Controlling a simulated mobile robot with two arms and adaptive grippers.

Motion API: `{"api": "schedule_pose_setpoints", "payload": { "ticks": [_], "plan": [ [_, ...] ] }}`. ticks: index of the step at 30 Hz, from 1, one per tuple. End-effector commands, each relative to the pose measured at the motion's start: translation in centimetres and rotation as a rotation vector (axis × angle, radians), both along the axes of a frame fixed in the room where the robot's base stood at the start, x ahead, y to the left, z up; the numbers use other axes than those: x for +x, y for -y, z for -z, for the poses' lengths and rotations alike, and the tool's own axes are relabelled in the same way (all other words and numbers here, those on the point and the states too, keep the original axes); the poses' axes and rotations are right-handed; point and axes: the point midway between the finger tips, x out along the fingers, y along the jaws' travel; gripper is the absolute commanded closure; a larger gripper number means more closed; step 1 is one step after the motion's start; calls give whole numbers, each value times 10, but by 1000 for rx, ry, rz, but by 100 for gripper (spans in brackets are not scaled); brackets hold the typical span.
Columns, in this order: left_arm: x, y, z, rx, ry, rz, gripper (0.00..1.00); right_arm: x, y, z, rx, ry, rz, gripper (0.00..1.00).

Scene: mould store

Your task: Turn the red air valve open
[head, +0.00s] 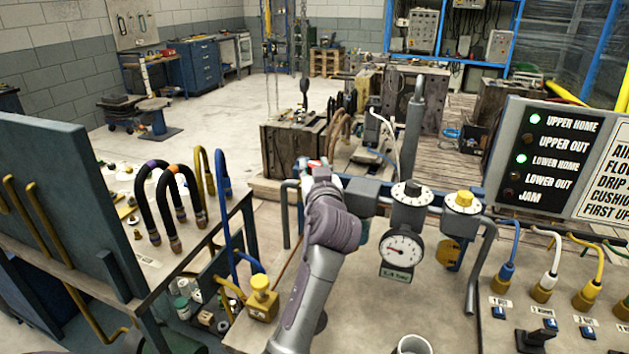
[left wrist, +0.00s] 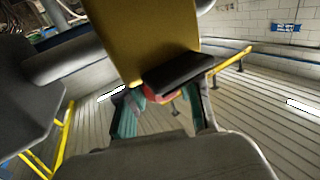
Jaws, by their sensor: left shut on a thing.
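The red air valve (head: 314,163) shows as a small patch of red at the left end of the grey air pipe, mostly hidden by my left gripper (head: 320,172). In the left wrist view, a red part (left wrist: 162,97) sits between the two fingers of my left gripper (left wrist: 165,103), which is shut on it. A dark bar partly covers the red part there, so the angle of its handle cannot be told. My right gripper is in neither view.
A round pressure gauge (head: 402,248) and two dials, one with a yellow knob (head: 463,200), stand right of my arm. The indicator panel (head: 548,150) is farther right, above coloured hoses. A hose rack (head: 70,190) and yellow-capped block (head: 261,297) are left.

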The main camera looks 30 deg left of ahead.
Motion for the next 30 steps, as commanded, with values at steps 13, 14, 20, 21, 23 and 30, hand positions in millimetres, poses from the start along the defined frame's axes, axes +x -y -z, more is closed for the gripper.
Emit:
{"api": "schedule_pose_setpoints", "payload": {
  "ticks": [13, 14, 20, 21, 23, 30],
  "plan": [
    [0, 0, -2, 4, 7, -164, 100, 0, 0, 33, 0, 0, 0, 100],
    [0, 0, -2, 6, 7, -169, 100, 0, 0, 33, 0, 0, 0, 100],
    [0, -1, -3, 6, 7, -177, 100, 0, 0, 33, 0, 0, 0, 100],
    [0, -1, -4, 6, 8, -177, 100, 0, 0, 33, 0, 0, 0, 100],
    [0, -1, -4, 6, 8, -177, 100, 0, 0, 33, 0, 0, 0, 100],
    [0, 0, -4, 7, 8, -176, 51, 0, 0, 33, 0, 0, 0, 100]
  ]
}}
